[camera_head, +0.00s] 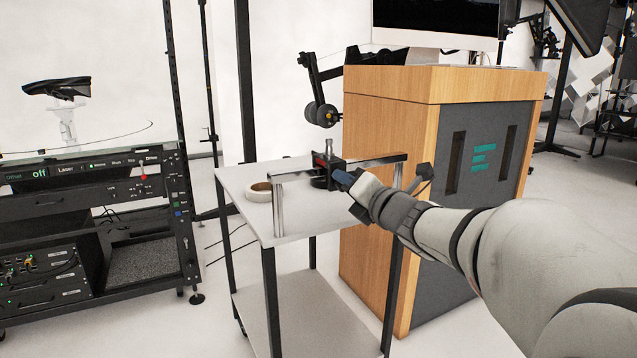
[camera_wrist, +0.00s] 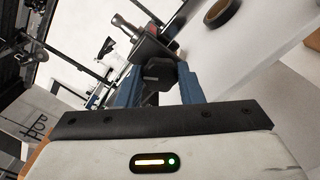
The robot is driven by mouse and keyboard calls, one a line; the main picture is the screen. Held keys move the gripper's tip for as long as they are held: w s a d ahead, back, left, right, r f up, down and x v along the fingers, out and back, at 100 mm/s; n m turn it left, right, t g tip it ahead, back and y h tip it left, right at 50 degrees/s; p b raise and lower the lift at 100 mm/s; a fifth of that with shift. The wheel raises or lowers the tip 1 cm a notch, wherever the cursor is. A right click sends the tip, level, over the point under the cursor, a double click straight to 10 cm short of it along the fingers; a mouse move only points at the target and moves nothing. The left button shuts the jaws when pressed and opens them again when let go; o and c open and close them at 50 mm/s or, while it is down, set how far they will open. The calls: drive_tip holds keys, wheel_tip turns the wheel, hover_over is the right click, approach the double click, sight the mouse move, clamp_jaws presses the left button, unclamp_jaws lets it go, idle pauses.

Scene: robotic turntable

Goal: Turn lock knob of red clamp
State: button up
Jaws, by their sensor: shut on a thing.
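The clamp (camera_head: 324,163) is a small dark block with a red patch, mounted on the metal bar frame above the white table. Its red part (camera_wrist: 166,29) shows near the top of the wrist view, beside a dark cylinder. A black faceted lock knob (camera_wrist: 158,71) sticks out of the clamp towards me. My gripper (camera_head: 343,179) reaches the clamp from the right, and its blue fingers (camera_wrist: 160,82) are on both sides of the knob, shut on it. In the head view the fingers hide the knob.
The clamp's frame (camera_head: 280,208) stands on the white table (camera_head: 300,228). A tape-like ring (camera_head: 259,192) lies left of it. A wooden cabinet (camera_head: 370,240) stands close behind on the right. A black lamp-like arm (camera_head: 322,113) hangs above. A black equipment rack (camera_head: 150,215) is at left.

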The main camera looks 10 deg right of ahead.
drive_tip(key=n+p, duration=2.1)
drive_tip(key=n, duration=1)
drive_tip(key=shift+a+n, duration=0.1)
drive_tip(key=shift+n, duration=0.2)
idle(0.5)
idle(0.4)
